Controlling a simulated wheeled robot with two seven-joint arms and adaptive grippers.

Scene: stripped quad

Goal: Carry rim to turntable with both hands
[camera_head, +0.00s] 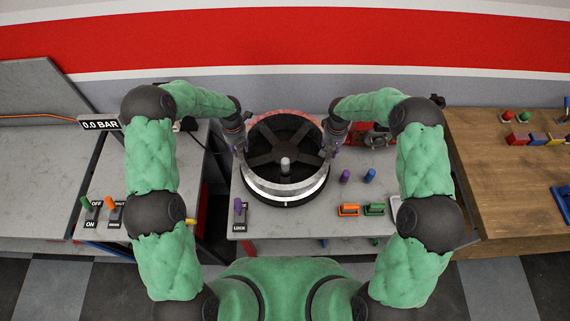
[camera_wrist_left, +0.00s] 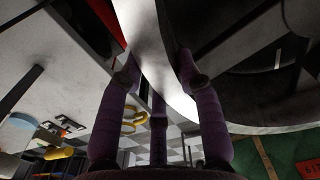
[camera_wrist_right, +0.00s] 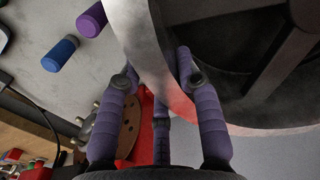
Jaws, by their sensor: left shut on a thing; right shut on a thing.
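The rim (camera_head: 262,188) is a wide silvery ring at the middle of the grey bench, with dark spokes (camera_head: 262,153) inside it. A grey post (camera_head: 285,166) shows at its centre. The turntable is mostly hidden under the rim; a dark edge shows below its front. I cannot tell whether the rim touches it. My left gripper (camera_head: 240,150) is shut on the rim's left wall, which also shows in the left wrist view (camera_wrist_left: 150,45). My right gripper (camera_head: 330,150) is shut on its right wall, seen in the right wrist view (camera_wrist_right: 140,40).
A purple-handled lever (camera_head: 239,208) stands at the bench's front left. A wooden bench (camera_head: 500,185) is at right.

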